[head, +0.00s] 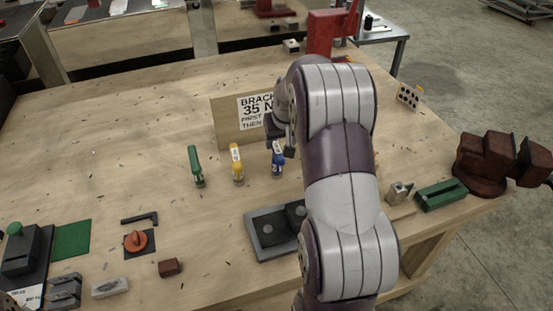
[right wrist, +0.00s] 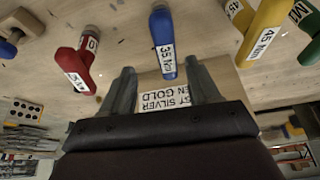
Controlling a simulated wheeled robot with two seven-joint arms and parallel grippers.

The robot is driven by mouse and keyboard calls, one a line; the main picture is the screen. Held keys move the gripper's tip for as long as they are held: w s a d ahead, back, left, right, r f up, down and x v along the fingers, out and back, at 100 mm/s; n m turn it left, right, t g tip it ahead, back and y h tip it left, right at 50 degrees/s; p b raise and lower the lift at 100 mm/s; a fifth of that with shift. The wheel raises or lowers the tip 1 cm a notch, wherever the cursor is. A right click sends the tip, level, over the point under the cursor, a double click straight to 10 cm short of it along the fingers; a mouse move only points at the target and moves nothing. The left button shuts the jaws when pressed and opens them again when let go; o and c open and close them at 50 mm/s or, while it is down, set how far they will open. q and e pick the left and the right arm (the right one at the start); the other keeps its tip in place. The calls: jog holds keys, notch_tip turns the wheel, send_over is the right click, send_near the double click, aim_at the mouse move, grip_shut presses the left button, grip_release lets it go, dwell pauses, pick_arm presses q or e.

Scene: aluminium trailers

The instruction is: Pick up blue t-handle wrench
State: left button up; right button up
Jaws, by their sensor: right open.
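The blue t-handle wrench (head: 278,158) stands on the wooden table in front of the sign board, right of the yellow one. In the right wrist view the blue wrench (right wrist: 165,45) carries a 35 Nm label and appears between and just beyond my fingertips. My right gripper (head: 281,148) is at the blue wrench, partly hidden by my own arm. In the right wrist view the right gripper (right wrist: 161,70) is open, with a finger on each side and nothing visibly clamped. My left gripper is not clearly visible.
A yellow wrench (head: 237,163) and a green wrench (head: 195,166) stand to the left. A red wrench (right wrist: 80,62) is beside the blue one in the wrist view. The sign board (head: 228,122) stands behind. A grey fixture (head: 265,245) lies in front.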

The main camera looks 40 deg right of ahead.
aim_at(277, 148)
jog(key=x, duration=0.4)
jog(key=a+p+x, duration=0.1)
jog(key=x, duration=0.1)
jog(key=shift+w+f, duration=0.2)
jog(key=shift+f, duration=0.2)
jog(key=shift+r, duration=0.1)
grip_shut()
notch_tip(277, 148, up, 10)
jog(key=shift+b, duration=0.4)
